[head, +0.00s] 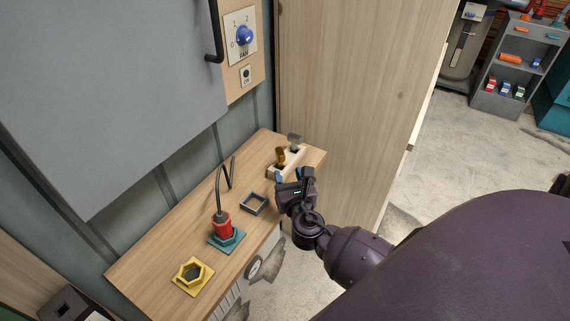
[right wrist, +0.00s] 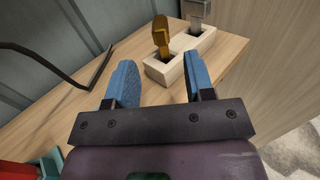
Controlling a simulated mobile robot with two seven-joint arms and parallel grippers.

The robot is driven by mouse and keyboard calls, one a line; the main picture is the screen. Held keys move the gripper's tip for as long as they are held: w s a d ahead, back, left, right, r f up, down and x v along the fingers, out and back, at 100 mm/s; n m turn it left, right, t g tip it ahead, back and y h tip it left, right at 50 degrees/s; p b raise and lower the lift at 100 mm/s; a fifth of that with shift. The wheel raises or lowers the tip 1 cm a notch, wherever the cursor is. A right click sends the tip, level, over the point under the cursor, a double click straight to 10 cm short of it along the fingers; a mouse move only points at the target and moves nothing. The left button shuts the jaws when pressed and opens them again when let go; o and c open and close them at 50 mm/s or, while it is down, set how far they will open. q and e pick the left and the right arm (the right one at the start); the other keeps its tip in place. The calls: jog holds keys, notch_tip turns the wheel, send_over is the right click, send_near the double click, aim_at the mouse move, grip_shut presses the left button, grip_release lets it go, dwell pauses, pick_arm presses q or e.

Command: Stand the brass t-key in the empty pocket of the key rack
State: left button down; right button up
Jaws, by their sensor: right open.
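The pale key rack (head: 272,174) stands at the far right end of the wooden counter; it also shows in the right wrist view (right wrist: 158,70). The brass t-key (head: 281,158) is upright in the rack's nearer left pocket, and its stem goes down into the dark opening in the right wrist view (right wrist: 161,38). A grey key (right wrist: 198,12) stands in the other pocket. My right gripper (head: 294,176) is open, its blue fingers apart just in front of the rack, with nothing between them. The brass t-key stands clear of both fingers. My left gripper is not in view.
Along the counter (head: 155,265) are a dark square frame (head: 253,204), a red plug (head: 222,224) with a bent grey cable on a teal base (head: 228,240), and a yellow hexagonal socket (head: 193,276). A tall wooden panel (head: 350,80) rises behind the rack.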

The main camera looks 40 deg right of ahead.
jog(key=s+a+f+m+g+y, duration=0.2)
jog(key=s+f+m, duration=0.4)
jog(key=s+m, duration=0.4)
jog(key=s+a+f+m+g+y, duration=0.3)
jog(key=s+f+m, duration=0.3)
jog(key=s+m, duration=0.5)
jog(key=a+m+y, duration=0.1)
jog(key=m, duration=0.8)
jog(key=shift+a+f+m+y, duration=0.3)
jog(key=shift+a+f, duration=0.05)
